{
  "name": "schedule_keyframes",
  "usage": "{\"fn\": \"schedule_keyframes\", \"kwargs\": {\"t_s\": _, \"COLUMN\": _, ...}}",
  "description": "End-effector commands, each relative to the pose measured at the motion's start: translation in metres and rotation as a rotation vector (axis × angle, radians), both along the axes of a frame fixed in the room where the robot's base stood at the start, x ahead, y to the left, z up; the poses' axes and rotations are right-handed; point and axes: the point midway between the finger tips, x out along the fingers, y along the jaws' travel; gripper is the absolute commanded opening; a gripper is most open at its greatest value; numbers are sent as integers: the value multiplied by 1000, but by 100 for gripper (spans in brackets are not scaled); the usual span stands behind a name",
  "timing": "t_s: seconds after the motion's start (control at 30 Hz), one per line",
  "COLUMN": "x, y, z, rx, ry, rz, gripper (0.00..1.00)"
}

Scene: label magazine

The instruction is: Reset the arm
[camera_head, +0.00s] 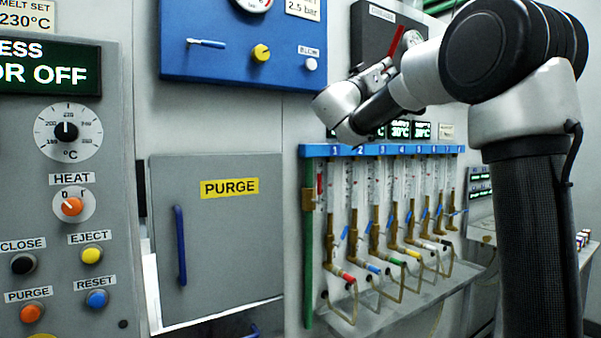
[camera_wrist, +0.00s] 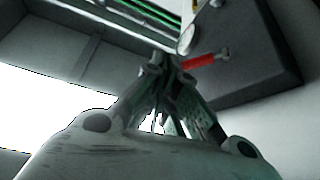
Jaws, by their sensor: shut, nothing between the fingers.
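My gripper (camera_head: 386,65) is in the upper middle of the head view, raised at the end of my folded arm and pointing up. In the wrist view my gripper (camera_wrist: 163,62) has its fingers drawn together, with nothing seen between them. A red lever (camera_head: 398,41) on a dark wall box shows just beyond the fingertips in the head view. The red lever also shows in the wrist view (camera_wrist: 198,61), close to the right of the tips. I cannot tell whether they touch.
The dark box (camera_head: 368,35) is on the wall behind my gripper. Below my arm is a blue-topped rack (camera_head: 312,151) of several tubes with hoses. A blue panel (camera_head: 225,68) with knobs, a grey PURGE door (camera_head: 225,245) and a control panel (camera_head: 105,130) are to the left.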

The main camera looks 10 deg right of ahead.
Motion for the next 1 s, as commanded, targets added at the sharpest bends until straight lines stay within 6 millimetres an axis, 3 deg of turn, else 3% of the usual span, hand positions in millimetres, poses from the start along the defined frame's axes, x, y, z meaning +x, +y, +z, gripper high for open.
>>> {"fn": "schedule_keyframes", "kwargs": {"t_s": 0.17, "x": 2, "y": 0, "z": -1, "rx": -40, "ry": 103, "rz": -54, "gripper": 0}}
{"fn": "schedule_keyframes", "kwargs": {"t_s": 0.23, "x": 5, "y": -11, "z": -14, "rx": -28, "ry": 230, "rz": -111, "gripper": 0}}
{"fn": "schedule_keyframes", "kwargs": {"t_s": 0.27, "x": 8, "y": -18, "z": -28, "rx": -6, "ry": 308, "rz": -139, "gripper": 0}}
{"fn": "schedule_keyframes", "kwargs": {"t_s": 0.37, "x": 9, "y": -48, "z": -94, "rx": 102, "ry": 614, "rz": -210, "gripper": 0}}
{"fn": "schedule_keyframes", "kwargs": {"t_s": 0.47, "x": -16, "y": -73, "z": -163, "rx": 243, "ry": 917, "rz": -223, "gripper": 0}}
{"fn": "schedule_keyframes", "kwargs": {"t_s": 0.6, "x": -80, "y": -85, "z": -260, "rx": 465, "ry": 1287, "rz": -126, "gripper": 0}}
{"fn": "schedule_keyframes", "kwargs": {"t_s": 0.73, "x": -153, "y": -67, "z": -342, "rx": 668, "ry": 1526, "rz": 75, "gripper": 0}}
{"fn": "schedule_keyframes", "kwargs": {"t_s": 0.9, "x": -251, "y": -8, "z": -428, "rx": 924, "ry": 1632, "rz": 444, "gripper": 0}}
{"fn": "schedule_keyframes", "kwargs": {"t_s": 1.0, "x": -299, "y": 32, "z": -461, "rx": 1072, "ry": 1564, "rz": 638, "gripper": 0}}
